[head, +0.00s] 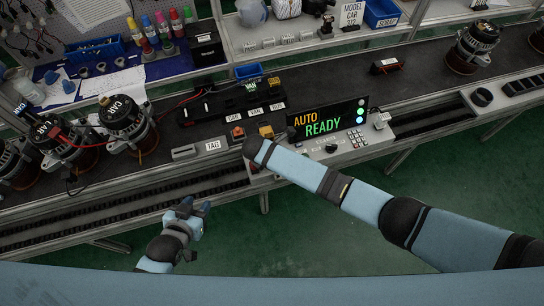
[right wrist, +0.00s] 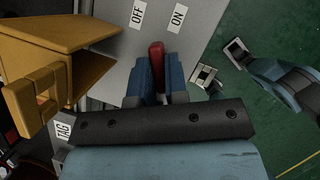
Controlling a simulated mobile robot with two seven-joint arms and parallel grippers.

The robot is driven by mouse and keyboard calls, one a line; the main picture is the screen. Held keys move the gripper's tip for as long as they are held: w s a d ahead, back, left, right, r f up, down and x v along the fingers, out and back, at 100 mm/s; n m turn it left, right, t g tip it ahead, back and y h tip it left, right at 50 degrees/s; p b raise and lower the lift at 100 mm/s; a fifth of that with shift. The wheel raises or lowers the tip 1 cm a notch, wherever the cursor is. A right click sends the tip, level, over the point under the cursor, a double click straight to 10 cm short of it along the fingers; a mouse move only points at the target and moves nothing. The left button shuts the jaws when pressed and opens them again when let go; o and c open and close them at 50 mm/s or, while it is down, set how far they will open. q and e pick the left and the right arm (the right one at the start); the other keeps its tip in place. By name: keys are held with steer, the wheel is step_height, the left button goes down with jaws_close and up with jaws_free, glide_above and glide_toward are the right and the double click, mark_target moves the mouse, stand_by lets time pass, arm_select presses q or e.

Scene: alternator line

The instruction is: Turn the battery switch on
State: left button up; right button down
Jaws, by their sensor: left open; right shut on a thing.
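The battery switch's red handle (right wrist: 156,58) shows in the right wrist view, beside a grey panel with an OFF label (right wrist: 138,14) and an ON label (right wrist: 179,16). My right gripper (right wrist: 160,75) is shut on the handle, one blue finger on each side. The handle points between the two labels; I cannot tell which setting it is at. In the head view my right arm hides most of the switch and the gripper. My left gripper (head: 194,208) is open and empty, over the floor in front of the line.
A yellow bracket-like part (right wrist: 90,35) stands close beside the right gripper. A display (head: 326,122) reads AUTO READY. Several alternators (head: 128,118) stand on the line at the left. The green floor in front (head: 290,235) is clear.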

stand_by(0.3)
steer(key=c, duration=1.1)
jaws_free()
steer(key=shift+c, duration=0.2)
steer(key=b+v, duration=0.1)
steer(key=v, duration=1.2)
steer(key=shift+r, duration=0.35)
steer(key=shift+s+a, duration=0.1)
steer(key=shift+s, duration=0.05)
